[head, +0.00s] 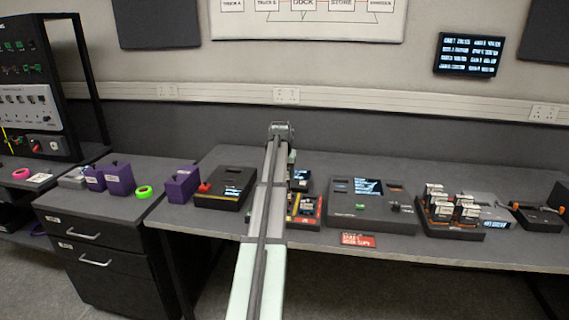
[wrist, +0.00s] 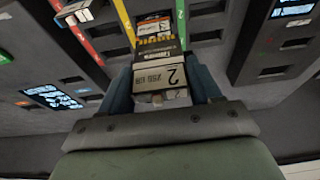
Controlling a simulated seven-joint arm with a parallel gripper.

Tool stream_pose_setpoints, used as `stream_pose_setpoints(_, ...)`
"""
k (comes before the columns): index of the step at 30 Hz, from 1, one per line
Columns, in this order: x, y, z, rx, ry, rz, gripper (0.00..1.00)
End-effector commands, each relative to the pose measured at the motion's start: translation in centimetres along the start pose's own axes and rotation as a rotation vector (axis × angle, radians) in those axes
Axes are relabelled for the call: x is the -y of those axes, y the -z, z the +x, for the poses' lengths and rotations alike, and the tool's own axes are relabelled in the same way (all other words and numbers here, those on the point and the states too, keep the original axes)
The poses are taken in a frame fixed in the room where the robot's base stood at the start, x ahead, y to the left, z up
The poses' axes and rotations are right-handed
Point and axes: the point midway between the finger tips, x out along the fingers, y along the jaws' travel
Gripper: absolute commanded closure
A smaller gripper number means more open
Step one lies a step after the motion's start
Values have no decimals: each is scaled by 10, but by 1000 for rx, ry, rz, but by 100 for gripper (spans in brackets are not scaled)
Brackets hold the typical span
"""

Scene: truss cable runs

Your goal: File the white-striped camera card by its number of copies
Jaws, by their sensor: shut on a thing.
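In the wrist view my gripper (wrist: 160,84) is shut on a small dark card (wrist: 153,52) with a pale label. The label shows a large "2" and smaller text, upside down in the picture. The card lies between the two blue-grey fingers, over a dark surface with coloured stripes and slots. I cannot tell whether it touches that surface or is in a slot. In the head view my arm hides the gripper and card. A dark unit with red and yellow edging (head: 305,210) shows just right of my arm.
A grey console with a lit screen (head: 368,187) stands right of my arm. Further right a dark rack (head: 448,232) holds several white-labelled cards. A black box with a red knob (head: 226,190) and purple holders (head: 182,184) stand to the left. A red label (head: 358,240) is on the front edge.

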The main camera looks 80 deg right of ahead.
Motion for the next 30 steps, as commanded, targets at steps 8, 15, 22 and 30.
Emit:
stream_pose_setpoints(8,-5,-42,-4,10,0,-2,73)
stream_pose_setpoints(15,-5,-46,0,19,-1,-5,73)
stream_pose_setpoints(22,-5,-50,13,18,-1,-5,73)
stream_pose_setpoints(30,-6,-57,37,18,-1,-5,73)
